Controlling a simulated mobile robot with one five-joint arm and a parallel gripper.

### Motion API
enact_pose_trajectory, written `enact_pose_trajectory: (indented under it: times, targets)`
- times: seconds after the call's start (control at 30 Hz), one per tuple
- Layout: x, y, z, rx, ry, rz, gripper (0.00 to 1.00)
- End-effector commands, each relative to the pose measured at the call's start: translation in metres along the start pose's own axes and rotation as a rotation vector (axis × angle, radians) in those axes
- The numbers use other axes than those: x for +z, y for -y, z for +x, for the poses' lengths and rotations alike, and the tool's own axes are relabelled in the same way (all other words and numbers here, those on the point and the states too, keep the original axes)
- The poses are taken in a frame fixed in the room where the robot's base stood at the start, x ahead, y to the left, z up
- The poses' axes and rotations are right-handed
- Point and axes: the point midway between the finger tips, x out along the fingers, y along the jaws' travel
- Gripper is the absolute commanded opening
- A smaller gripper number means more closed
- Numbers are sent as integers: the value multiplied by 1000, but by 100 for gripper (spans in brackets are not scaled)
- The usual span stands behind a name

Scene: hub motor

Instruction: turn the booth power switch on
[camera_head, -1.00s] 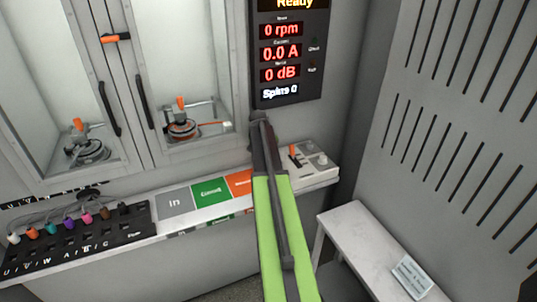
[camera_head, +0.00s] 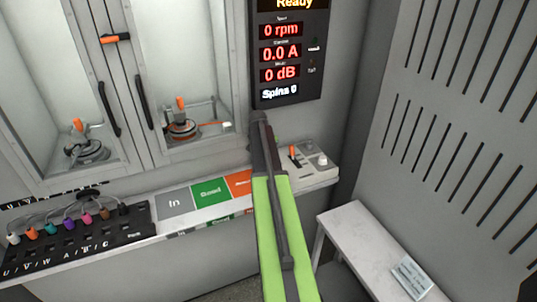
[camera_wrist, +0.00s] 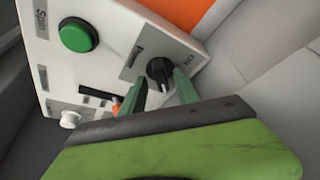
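The control box (camera_head: 318,172) stands at the right end of the counter and fills the left of the wrist view (camera_wrist: 101,58). In the head view my arm hides the knob and the fingers.
The box also carries a green button (camera_wrist: 78,35), an orange lever (camera_head: 292,152) and a white knob (camera_wrist: 69,120). A display (camera_head: 288,52) reads 0 rpm. A white bench (camera_head: 362,240) stands at right.

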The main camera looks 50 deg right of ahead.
Motion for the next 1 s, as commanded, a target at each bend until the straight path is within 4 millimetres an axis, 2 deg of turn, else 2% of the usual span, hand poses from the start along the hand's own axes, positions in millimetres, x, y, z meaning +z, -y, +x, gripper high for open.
enact_pose_trajectory:
  times: [0.17, 0.37, 0.9, 1.0]
  targets:
    - [0, 0, -2, -1, 1, -1, 37]
    - [-1, 0, -24, -1, 2, -1, 37]
    - [-2, -2, -152, 0, 0, -1, 37]
    - [-2, -2, -169, 0, 0, -1, 37]
